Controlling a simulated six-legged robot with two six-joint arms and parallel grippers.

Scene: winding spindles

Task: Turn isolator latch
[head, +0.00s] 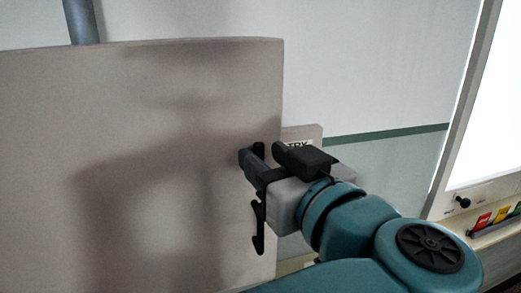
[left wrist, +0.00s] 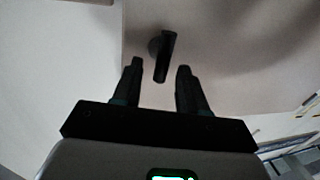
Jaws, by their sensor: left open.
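The isolator latch (left wrist: 166,58), a short black lever on a round base, shows in the left wrist view on a pale panel face. My left gripper (head: 262,154) is open at the right edge of a large grey-beige cabinet (head: 150,110). In the left wrist view its two dark fingers lie on either side of the latch's lower end, with gaps on both sides. I cannot tell the exact depth between fingertips and latch. In the head view the gripper largely hides the latch area. My right gripper is out of view.
A grey pipe (head: 81,22) rises above the cabinet. At right are a bright window (head: 490,120) and a ledge with coloured labels (head: 492,217). The wall between is clear.

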